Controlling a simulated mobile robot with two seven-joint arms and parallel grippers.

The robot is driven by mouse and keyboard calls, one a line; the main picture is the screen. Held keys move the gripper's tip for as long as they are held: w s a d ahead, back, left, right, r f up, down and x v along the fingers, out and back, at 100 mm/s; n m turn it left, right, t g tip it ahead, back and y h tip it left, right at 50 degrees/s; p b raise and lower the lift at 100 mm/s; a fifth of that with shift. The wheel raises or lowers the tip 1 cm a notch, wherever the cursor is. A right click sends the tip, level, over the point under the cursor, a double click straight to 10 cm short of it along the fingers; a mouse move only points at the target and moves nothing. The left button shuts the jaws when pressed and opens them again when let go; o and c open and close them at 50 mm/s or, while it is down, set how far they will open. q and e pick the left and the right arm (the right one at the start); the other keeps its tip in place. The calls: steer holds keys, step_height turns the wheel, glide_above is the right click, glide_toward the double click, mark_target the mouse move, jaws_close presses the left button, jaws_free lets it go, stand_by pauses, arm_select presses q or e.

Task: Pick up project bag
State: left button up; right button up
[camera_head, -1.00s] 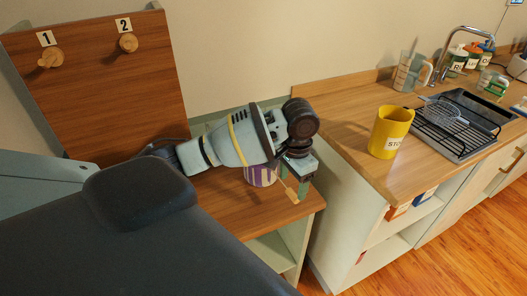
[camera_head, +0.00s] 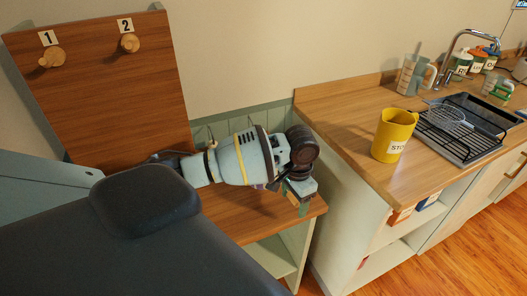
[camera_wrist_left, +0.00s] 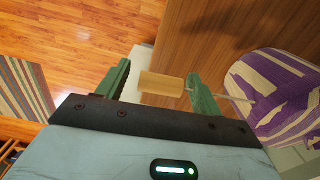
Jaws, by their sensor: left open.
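The project bag, purple and white striped (camera_wrist_left: 275,95), is at the right of the left wrist view. A thin cord runs from it to a small wooden toggle (camera_wrist_left: 160,86). The toggle lies between the green fingers of my left gripper (camera_wrist_left: 158,70), which are open with gaps on both sides. In the head view my left gripper (camera_head: 300,195) points down over the front right corner of the wooden bench (camera_head: 240,222). The bag is almost wholly hidden there behind my wrist. My right gripper is not in view.
A wooden back panel with two numbered pegs (camera_head: 105,85) rises behind the bench at left. To the right, a counter (camera_head: 335,115) holds a yellow mug (camera_head: 394,135) and a dish rack (camera_head: 460,130). An open shelf lies below the counter.

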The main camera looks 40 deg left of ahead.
arm_select(q)
steer(key=shift+f, duration=0.5)
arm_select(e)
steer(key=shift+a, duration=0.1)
arm_select(q)
steer(key=shift+r, duration=0.1)
steer(key=c, duration=1.1)
steer(key=shift+r, duration=0.15)
